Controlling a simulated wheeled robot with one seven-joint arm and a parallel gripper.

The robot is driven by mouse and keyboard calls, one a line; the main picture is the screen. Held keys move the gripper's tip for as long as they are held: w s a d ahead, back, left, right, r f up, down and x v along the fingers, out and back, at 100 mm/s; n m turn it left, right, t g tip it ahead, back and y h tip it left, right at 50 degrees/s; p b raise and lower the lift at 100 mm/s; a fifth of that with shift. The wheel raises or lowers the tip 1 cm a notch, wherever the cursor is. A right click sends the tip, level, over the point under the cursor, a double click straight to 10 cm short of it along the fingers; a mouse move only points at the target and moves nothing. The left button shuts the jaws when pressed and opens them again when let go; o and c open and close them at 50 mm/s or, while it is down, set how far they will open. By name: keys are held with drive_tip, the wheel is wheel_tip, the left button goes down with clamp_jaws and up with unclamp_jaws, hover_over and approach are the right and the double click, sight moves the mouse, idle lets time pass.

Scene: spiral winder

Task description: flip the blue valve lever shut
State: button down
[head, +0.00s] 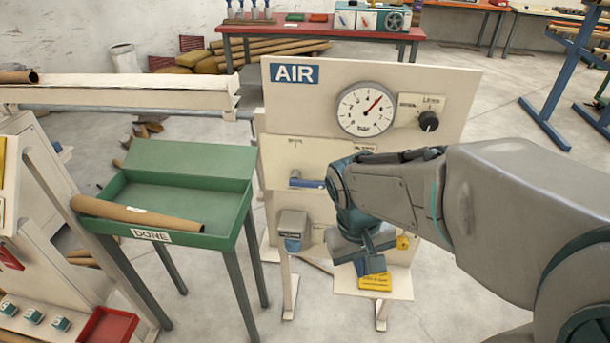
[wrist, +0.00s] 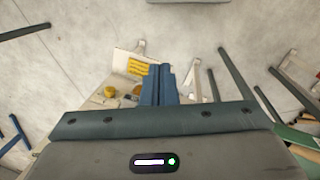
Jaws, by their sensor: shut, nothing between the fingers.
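The AIR panel (head: 460,90) stands in the middle of the head view. A blue valve lever (head: 308,183) lies about level on its middle section, just left of my wrist; its right end is close to my wrist or partly behind it. My gripper (head: 374,265) hangs in front of the panel's lower part, below and to the right of the lever, pointing down. In the wrist view my gripper's fingers (wrist: 158,85) are together and empty. The lever cannot be made out in the wrist view.
A round gauge (head: 366,109) and black knob (head: 428,121) sit higher on the panel. A yellow block (head: 375,281) lies on a small shelf below my gripper; yellow also shows in the wrist view (wrist: 138,68). A green DONE tray (head: 190,160) holding a brown tube stands left.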

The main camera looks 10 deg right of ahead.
sight(307, 184)
drive_tip(key=w+d+f+n+g+h+b, duration=0.2)
drive_tip(key=w+d+f+n+h+b, duration=0.15)
drive_tip(key=d+f+h, duration=0.35)
drive_tip(key=w+d+f+n+g+h+b, duration=0.1)
drive_tip(key=w+d+f+n+h+b, duration=0.2)
drive_tip(key=f+h, duration=0.45)
drive_tip(key=w+a+f+n+t+y+b, duration=0.1)
drive_tip(key=w+a+n+t, duration=0.3)
drive_tip(key=n+t, duration=0.4)
drive_tip(key=w+a+f+n+t+y+b, duration=0.1)
drive_tip(key=w+a+f+n+t+y, duration=0.2)
drive_tip(key=n+t, duration=0.6)
drive_tip(key=w+a+f+n+t+y+b, duration=0.2)
drive_tip(key=w+a+n+t+y, duration=0.2)
drive_tip(key=w+a+n+t, duration=0.3)
drive_tip(key=n+t, duration=0.1)
drive_tip(key=t, duration=0.4)
drive_tip(key=shift+w+a+f, duration=0.25)
drive_tip(key=shift+w, duration=0.1)
drive_tip(key=w+d+r, duration=0.2)
drive_tip(key=w+r, duration=0.4)
drive_tip(key=r, duration=0.5)
drive_tip(key=shift+w+d, duration=0.15)
drive_tip(key=shift+w, duration=0.15)
